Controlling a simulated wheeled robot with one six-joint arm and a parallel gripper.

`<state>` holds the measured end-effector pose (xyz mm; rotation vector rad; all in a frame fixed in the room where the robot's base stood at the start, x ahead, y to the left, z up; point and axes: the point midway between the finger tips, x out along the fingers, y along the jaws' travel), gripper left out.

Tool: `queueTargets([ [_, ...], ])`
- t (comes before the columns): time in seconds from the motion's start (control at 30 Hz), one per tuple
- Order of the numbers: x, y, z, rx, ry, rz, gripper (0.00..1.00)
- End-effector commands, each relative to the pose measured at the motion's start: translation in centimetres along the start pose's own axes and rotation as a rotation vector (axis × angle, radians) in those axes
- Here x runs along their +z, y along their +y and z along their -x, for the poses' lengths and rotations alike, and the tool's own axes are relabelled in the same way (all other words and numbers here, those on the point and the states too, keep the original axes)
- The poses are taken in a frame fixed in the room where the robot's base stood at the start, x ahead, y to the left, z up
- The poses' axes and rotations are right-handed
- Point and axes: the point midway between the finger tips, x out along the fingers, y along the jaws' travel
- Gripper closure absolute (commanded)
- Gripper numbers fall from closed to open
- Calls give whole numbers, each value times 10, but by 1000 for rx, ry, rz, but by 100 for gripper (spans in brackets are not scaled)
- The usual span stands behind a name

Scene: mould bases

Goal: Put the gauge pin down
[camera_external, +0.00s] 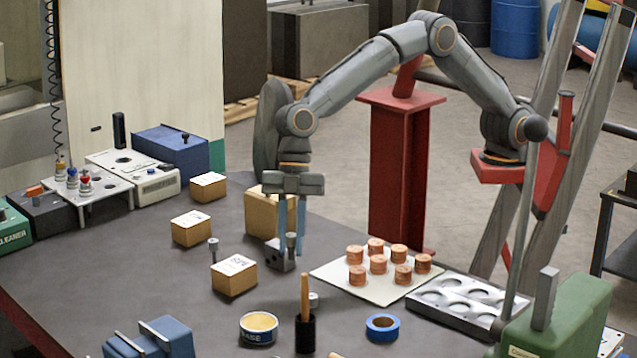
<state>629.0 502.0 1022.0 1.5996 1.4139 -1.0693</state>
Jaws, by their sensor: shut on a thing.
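My gripper (292,246) points straight down over the middle of the table, its two blue fingers shut on a grey metal pin with a round head, the gauge pin (291,241). The pin is upright between the fingertips, close above or at a small dark grey block (277,260). I cannot tell whether the pin's lower end sits in the block or is in front of it. A similar grey pin (213,246) stands upright to the left, behind a tan box. Another small grey round-headed piece (313,299) is nearer the front.
Several tan boxes (234,277) stand left of and behind the gripper. A white plate (374,291) with several copper cylinders (378,264) and a grey tray with round hollows (467,299) lie right. A tin (259,328), blue tape roll (382,326) and black brush holder (305,334) are in front.

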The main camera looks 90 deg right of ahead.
Motion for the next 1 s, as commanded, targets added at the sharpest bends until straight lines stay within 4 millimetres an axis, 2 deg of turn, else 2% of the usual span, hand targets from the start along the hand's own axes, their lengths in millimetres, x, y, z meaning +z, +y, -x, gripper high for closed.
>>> queueTargets([
  [0.2,-8,1,20,1,2,0,100],
  [0.37,3,10,35,2,-1,-4,100],
  [0.47,23,25,56,4,-3,-6,100],
  [0.7,101,66,131,2,-8,-6,100],
  [0.9,166,85,191,0,-6,0,100],
  [1.0,190,88,212,-3,-4,5,100],
])
